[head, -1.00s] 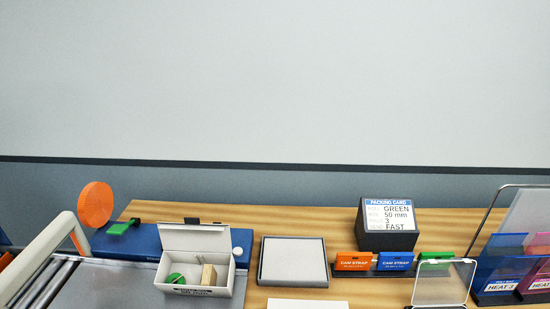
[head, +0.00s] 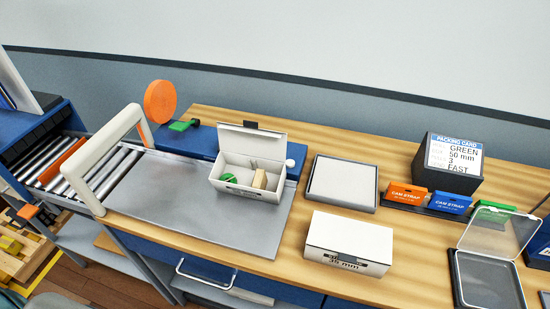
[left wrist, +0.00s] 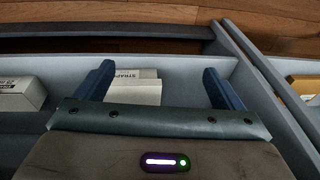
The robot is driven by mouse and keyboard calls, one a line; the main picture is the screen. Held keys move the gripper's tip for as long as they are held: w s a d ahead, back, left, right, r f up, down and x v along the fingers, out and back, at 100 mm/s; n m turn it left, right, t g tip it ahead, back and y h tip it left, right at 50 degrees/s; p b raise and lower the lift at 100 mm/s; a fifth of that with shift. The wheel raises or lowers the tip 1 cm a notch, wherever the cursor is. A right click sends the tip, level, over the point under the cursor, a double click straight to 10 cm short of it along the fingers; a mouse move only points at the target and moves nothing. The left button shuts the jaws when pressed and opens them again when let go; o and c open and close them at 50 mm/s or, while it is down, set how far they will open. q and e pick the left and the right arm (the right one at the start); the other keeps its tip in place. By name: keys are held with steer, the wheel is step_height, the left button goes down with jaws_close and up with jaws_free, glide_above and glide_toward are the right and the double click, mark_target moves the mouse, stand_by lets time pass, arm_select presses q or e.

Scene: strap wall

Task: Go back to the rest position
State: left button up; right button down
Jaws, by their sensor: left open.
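My left gripper (left wrist: 158,82) shows in the left wrist view with its two blue fingers spread wide apart. Nothing is held between them. Beyond the fingers is a grey-blue shelf or drawer with a white box labelled for straps (left wrist: 138,88), and I cannot tell how far below the fingers it is. Another white box (left wrist: 22,94) lies at the left there. Neither gripper shows in the head view. In the head view an open white box (head: 247,190) with a green coil and a tan block inside stands on the grey plate. A closed white box (head: 348,240) is on the wood.
A packing card stand (head: 448,160), strap holders (head: 406,193), a flat grey tray (head: 342,183) and an open clear-lidded case (head: 490,275) stand on the bench. A roller conveyor (head: 95,175) with a pale rail is at left. A wooden pallet (head: 22,255) is at lower left.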

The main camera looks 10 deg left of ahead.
arm_select(q)
steer(key=s+a+f+g+b, duration=0.1)
steer(key=s+f+b, duration=0.1)
steer(key=s+f, duration=1.5)
step_height(320, 180, down, 2)
steer(key=shift+s+f, duration=0.25)
steer(key=shift+s, duration=0.15)
steer(key=shift+c, duration=0.4)
